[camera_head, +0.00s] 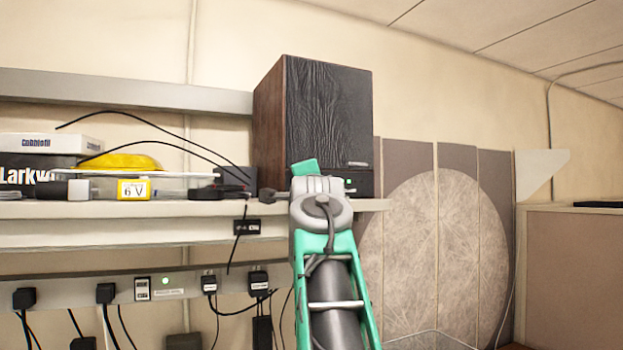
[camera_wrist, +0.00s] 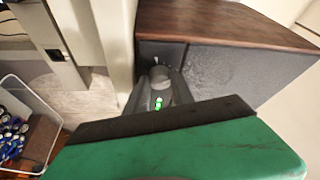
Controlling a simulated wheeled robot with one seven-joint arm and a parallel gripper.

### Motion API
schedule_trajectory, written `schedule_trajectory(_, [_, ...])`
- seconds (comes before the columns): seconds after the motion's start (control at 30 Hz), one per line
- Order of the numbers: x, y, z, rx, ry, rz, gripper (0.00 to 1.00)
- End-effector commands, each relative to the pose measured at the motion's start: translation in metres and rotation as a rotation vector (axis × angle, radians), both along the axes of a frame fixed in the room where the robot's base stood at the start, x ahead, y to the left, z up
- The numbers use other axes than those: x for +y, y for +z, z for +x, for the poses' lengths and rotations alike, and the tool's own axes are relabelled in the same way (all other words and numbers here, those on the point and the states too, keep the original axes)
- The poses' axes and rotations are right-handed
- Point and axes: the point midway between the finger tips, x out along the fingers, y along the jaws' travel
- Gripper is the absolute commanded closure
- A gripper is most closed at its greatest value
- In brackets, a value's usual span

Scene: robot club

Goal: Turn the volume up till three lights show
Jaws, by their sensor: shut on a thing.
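The speaker (camera_head: 330,115) has a dark wood-grain front and brown sides and stands on the shelf. It also shows in the wrist view (camera_wrist: 240,75). In the wrist view my gripper (camera_wrist: 158,88) is shut on a small grey round knob (camera_wrist: 157,73) low on the speaker's front. Green light (camera_wrist: 158,103) shows close to the fingers there, seemingly as two small spots; I cannot tell the exact number of lights. In the head view one small green light (camera_head: 349,181) shows on the speaker's lower strip; my wrist hides the knob and part of that strip.
The shelf (camera_head: 150,210) left of the speaker holds a yellow item (camera_head: 122,161), boxes and black cables. A power strip (camera_head: 165,285) with several plugs runs below. A bin (camera_wrist: 30,120) with batteries is at lower left in the wrist view.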

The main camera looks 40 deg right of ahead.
Motion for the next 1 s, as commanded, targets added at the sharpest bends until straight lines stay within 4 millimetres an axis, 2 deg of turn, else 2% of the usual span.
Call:
schedule_trajectory(0.4, [0.0001, 0.0017, 0.0008, -0.050, 0.000, 0.182, 1.00])
schedule_trajectory(0.93, [-0.0001, 0.0011, 0.0006, -0.057, -0.001, 0.202, 1.00])
schedule_trajectory(0.97, [-0.0001, 0.0011, 0.0006, -0.057, -0.001, 0.202, 0.68])
schedule_trajectory(1.0, [-0.0001, 0.0013, 0.0006, -0.057, -0.001, 0.202, 0.65])
